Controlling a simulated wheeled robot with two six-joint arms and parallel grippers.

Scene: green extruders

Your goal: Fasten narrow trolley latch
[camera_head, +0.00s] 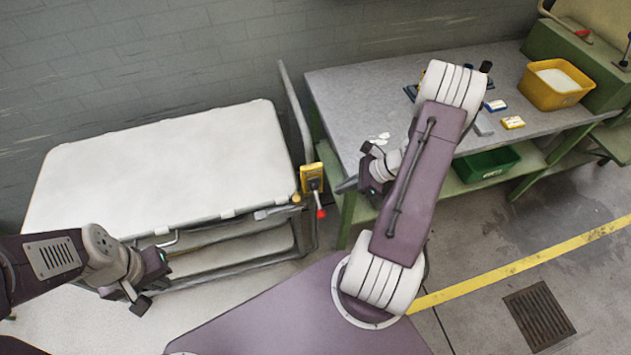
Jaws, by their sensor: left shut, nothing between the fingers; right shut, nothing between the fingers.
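The trolley (170,165) with a pale flat top stands at the left against the wall. At its right front corner is a yellow latch block (312,175) with a short lever ending in a red knob (320,213), which hangs downward. Whether the latch is engaged cannot be told. My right gripper (346,186) is shut and empty, just right of the latch and apart from it in the picture. My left gripper (140,302) is shut and empty at the trolley's front left, by its lower frame. My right arm covers part of the workbench.
A grey workbench (350,90) on green legs stands right of the trolley. It bears a yellow bin (555,85) and small boxes (513,122). A green crate (487,164) sits on its lower shelf. The floor at right is clear, with a yellow line (520,260) and a drain grate (539,316).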

